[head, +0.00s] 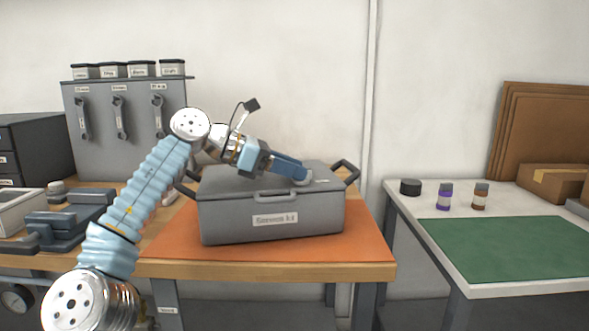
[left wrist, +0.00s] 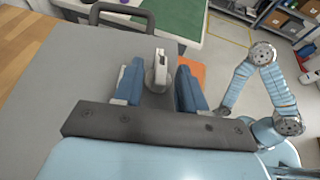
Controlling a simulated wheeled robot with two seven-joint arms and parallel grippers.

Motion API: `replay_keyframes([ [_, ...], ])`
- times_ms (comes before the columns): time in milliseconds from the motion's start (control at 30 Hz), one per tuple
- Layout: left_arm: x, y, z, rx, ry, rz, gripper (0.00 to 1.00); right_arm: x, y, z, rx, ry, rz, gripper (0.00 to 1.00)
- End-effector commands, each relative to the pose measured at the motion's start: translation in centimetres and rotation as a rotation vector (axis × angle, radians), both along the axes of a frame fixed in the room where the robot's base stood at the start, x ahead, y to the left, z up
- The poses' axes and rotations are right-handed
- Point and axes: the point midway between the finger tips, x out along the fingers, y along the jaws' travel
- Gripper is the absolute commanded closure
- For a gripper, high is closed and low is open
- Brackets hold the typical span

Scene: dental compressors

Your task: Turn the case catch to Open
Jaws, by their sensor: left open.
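The grey case (head: 235,212) stands closed on an orange mat, with a front label and a handle at each side. My left gripper (head: 303,177) is low over the right part of its lid. The left wrist view shows the grey lid (left wrist: 85,80) below. The catch (left wrist: 158,72), a pale upright piece on the lid, stands between the two blue fingers of my left gripper (left wrist: 160,88), with gaps at both sides. The fingers are open. The catch is mostly hidden by the gripper in the head view. Its setting cannot be read.
The orange mat (head: 360,246) lies on a wooden bench. A grey clamp-like tool (head: 60,222) is at left, below a board of hanging wrenches (head: 120,118). At right, across a gap, a white table has a green mat (head: 510,248) and small bottles (head: 445,197).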

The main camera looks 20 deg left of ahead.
Motion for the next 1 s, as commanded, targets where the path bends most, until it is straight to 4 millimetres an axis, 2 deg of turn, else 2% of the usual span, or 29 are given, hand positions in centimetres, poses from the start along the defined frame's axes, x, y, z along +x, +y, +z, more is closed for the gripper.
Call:
replay_keyframes([
  [300, -3.1, 6.1, 3.1, -0.001, -0.001, 0.004, 0.6, 0.0, 0.0, 1.0, 0.001, 0.0, 0.001, 0.53],
  [500, -4.7, 9.3, 4.5, -0.001, 0.0, 0.002, 0.6, 0.0, 0.1, 2.0, 0.002, 0.0, 0.004, 0.53],
  [700, -5.4, 10.5, 4.9, 0.0, 0.0, 0.0, 0.6, 0.0, 0.1, 2.2, 0.002, 0.0, 0.004, 0.53],
  [1000, -5.4, 10.5, 4.9, 0.0, -0.001, 0.0, 0.6, 0.0, 0.1, 2.2, 0.002, 0.0, 0.004, 0.53],
])
